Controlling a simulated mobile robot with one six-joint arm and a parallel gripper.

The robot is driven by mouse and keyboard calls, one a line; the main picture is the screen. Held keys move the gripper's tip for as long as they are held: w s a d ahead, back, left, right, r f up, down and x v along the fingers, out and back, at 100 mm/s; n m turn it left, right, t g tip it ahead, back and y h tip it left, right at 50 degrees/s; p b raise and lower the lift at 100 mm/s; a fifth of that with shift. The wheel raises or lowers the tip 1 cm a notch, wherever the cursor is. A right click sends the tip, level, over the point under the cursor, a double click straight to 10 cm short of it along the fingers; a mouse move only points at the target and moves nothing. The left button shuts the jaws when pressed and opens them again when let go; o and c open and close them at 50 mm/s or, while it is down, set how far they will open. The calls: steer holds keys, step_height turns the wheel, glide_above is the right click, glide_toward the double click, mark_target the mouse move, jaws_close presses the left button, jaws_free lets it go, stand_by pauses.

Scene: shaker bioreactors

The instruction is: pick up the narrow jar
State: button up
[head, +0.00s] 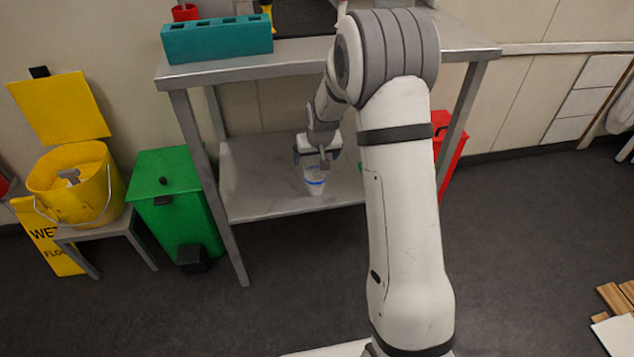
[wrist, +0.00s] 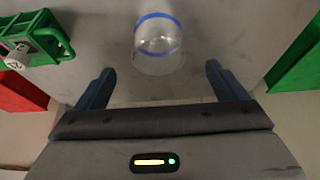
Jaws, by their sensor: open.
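The narrow jar (head: 315,183) is clear with a blue band and stands on the lower shelf (head: 262,198) of the metal table. In the wrist view the jar (wrist: 158,45) is see-through, with blue lines around it, just beyond the fingertips and roughly midway between them. My gripper (head: 318,157) is above and behind the jar in the head view, partly overlapping its top. In the wrist view my gripper (wrist: 160,78) is open, its two dark blue fingers apart with nothing between them. I cannot tell the exact gap between fingers and jar.
The table's top (head: 300,62) hangs over the shelf, with a teal rack (head: 217,42) on it. A green bin (head: 175,205) stands left of the table, a red bin (head: 448,140) to the right. A green holder (wrist: 38,40) shows at left in the wrist view.

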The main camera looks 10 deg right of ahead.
mark_target(315, 167)
steer(key=b+x, duration=0.3)
steer(key=x, duration=0.4)
steer(key=shift+w+f, duration=0.1)
steer(key=shift+f, duration=0.3)
steer(key=shift+r, duration=0.1)
steer(key=shift+c, duration=0.4)
steer(key=c, duration=1)
steer(key=shift+r, duration=0.1)
